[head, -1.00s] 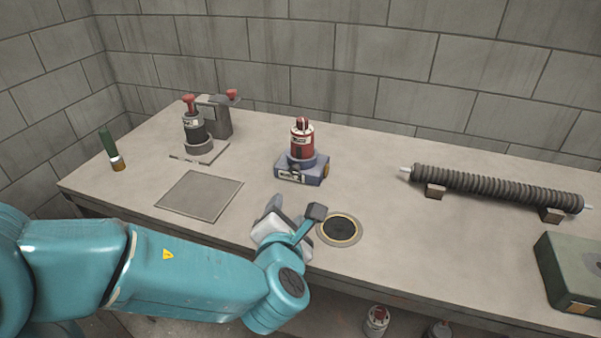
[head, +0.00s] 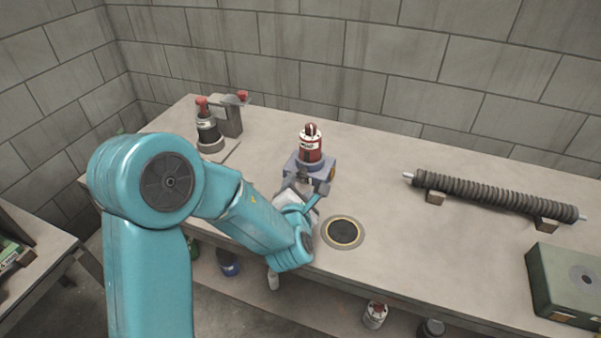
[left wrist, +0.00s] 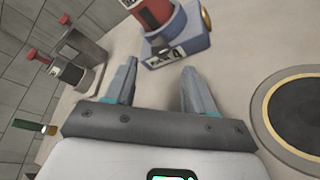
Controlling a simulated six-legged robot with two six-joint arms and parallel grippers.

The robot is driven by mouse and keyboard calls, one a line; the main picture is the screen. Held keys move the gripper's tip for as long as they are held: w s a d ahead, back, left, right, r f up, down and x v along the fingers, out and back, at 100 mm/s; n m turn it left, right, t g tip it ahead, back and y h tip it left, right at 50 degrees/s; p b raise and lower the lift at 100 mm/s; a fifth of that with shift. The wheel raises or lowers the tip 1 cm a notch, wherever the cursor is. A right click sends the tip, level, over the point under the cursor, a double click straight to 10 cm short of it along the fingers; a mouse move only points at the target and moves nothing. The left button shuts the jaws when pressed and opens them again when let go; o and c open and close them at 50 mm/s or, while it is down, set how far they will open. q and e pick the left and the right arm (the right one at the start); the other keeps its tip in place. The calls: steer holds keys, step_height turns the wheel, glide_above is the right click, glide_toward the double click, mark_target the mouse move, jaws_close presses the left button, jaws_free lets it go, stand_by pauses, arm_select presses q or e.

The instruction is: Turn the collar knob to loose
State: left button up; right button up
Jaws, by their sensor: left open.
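A red and white cylinder (head: 311,146) with a dark band and a red top stands upright in a blue-grey base (head: 326,170) near the middle of the bench. The base also shows in the left wrist view (left wrist: 190,45), with a white label on its front. A small yellowish part shows on the base's right side, but I cannot tell if it is the collar knob. My left gripper (head: 303,188) is open and empty just in front of the base. In the left wrist view its fingers (left wrist: 160,68) point at the label side, apart from it. My right gripper is out of view.
A dark ringed disc (head: 343,232) lies right of my left gripper. A ribbed tube (head: 490,193) on blocks and a green box (head: 568,285) are at the right. A clamp stand (head: 228,118) with a red-topped cylinder (head: 207,128) is at the back left.

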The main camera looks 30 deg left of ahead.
mark_target(301, 175)
arm_select(q)
steer(key=x, duration=0.4)
steer(key=shift+w+a, duration=0.15)
steer(key=shift+w, duration=0.05)
steer(key=shift+w+a+f, duration=0.15)
steer(key=shift+w+a, duration=0.05)
steer(key=shift+w, duration=0.3)
steer(key=shift+s, duration=0.1)
jaws_close()
